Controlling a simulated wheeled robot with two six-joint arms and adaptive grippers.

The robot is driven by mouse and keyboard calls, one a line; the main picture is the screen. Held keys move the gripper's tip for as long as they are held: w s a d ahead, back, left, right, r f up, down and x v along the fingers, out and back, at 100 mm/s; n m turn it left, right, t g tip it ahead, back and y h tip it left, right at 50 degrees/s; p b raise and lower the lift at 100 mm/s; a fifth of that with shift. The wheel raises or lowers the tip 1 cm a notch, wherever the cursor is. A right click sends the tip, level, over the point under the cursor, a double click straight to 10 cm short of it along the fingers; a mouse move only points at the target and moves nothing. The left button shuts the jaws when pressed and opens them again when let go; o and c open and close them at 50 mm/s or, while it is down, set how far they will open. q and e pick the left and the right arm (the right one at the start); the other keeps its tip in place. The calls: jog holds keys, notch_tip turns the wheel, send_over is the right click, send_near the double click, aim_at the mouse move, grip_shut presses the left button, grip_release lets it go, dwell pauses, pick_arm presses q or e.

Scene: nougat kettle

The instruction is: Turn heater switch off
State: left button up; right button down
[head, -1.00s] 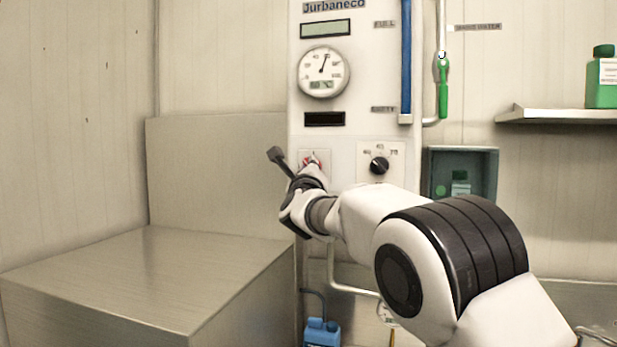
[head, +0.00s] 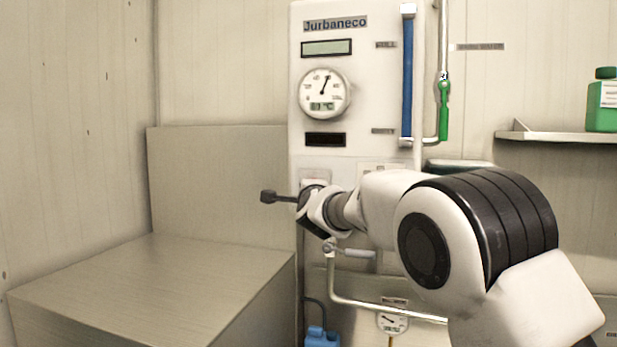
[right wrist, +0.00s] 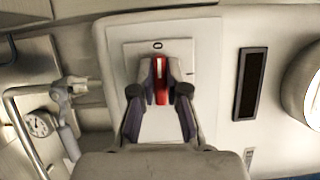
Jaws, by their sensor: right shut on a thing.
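In the head view my right gripper (head: 312,198) is at the lower left of the white Jurbaneco panel (head: 375,85). Only the top of the switch plate (head: 314,175) shows there, and my gripper hides the rocker. My left gripper is not in view.
A round temperature gauge (head: 323,94) and a dark display (head: 325,139) are above the switch. A metal box (head: 150,285) stands at the left. A pipe (head: 375,308) runs below my arm. A shelf with a green bottle (head: 603,105) is at the right.

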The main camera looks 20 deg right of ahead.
jog(key=shift+n+p, duration=0.3)
jog(key=shift+p, duration=0.05)
dwell(0.3)
jog(key=c, duration=1.2)
grip_release()
jog(key=shift+d, duration=0.1)
jog(key=shift+w+d+f, duration=0.1)
jog(key=shift+d, duration=0.05)
jog(key=v, duration=1.1)
jog(key=shift+s, duration=0.4)
